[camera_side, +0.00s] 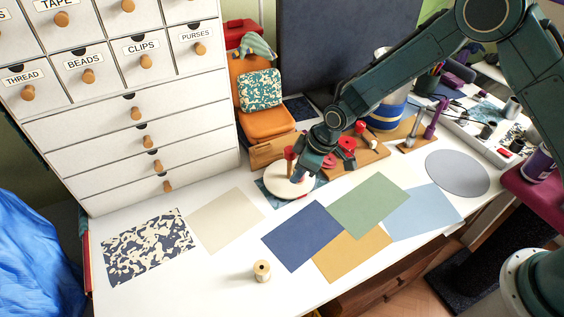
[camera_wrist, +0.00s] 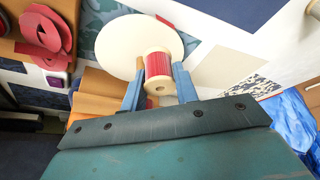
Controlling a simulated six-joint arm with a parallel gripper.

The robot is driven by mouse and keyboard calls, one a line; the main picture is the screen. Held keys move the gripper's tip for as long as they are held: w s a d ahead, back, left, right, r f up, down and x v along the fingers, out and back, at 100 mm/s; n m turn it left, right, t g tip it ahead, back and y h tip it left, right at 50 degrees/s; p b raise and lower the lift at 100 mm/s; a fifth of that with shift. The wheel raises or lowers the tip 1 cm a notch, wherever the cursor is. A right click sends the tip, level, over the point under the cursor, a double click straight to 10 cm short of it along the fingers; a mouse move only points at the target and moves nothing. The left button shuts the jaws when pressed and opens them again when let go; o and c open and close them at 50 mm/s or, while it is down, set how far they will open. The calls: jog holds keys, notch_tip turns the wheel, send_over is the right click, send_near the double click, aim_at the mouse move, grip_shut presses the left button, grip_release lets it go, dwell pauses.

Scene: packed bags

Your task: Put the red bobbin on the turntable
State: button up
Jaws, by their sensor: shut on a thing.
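My gripper (camera_wrist: 158,75) is shut on the red bobbin (camera_wrist: 158,66), a wooden spool wound with red thread, held between the two blue fingers in the wrist view. The turntable, a round cream disc (camera_wrist: 118,42), lies beyond the bobbin in that view. In the side view my gripper (camera_side: 298,176) is low over the turntable (camera_side: 284,188), near its right part.
A wooden board with red parts (camera_side: 366,158) lies to the right, and an orange chair-like stand (camera_side: 262,122) behind. Flat coloured sheets (camera_side: 300,236) cover the middle table.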

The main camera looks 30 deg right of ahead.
aim_at(298, 189)
jog(key=shift+f, duration=1.75)
jog(key=shift+f, duration=0.1)
jog(key=o, duration=0.9)
jog(key=shift+o, duration=0.2)
jog(key=v, duration=1.2)
